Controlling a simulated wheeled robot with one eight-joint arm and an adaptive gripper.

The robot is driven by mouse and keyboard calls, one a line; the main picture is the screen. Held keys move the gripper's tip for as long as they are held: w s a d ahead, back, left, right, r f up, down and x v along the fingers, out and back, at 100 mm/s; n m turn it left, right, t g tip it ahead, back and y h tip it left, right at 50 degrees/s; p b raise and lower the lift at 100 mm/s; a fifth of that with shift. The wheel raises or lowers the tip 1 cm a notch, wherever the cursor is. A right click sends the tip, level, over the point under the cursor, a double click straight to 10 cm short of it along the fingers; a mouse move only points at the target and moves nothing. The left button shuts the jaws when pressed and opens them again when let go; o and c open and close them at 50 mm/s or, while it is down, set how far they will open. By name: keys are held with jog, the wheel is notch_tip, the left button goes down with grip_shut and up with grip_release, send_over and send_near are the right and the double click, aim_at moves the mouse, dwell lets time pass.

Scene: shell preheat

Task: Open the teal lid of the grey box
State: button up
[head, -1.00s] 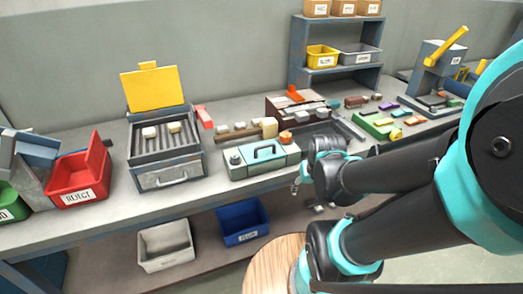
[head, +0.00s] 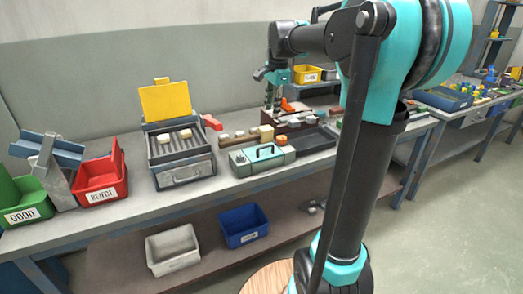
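The grey box (head: 263,170) stands on the workbench near the middle of the head view. Its teal lid (head: 247,158) is down on top and carries a dark-edged arched handle (head: 265,151). An orange piece (head: 281,140) and a small dark round knob (head: 239,157) sit at the lid's two ends. My gripper (head: 272,105) points downward, above and behind the box, apart from the lid. Its two fingers look spaced apart with nothing seen between them, though they are small here. Nothing hides the lid.
An open grey case with a raised yellow lid (head: 166,100) stands left of the box. Red (head: 100,192) and green (head: 25,205) bins are farther left. Wooden blocks (head: 240,137) lie behind the box, a dark tray (head: 313,140) to its right. My arm crosses the right side.

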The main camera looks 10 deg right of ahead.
send_near(266, 146)
jog(key=x, duration=0.8)
jog(key=shift+w, duration=0.15)
grip_shut()
dwell(0.4)
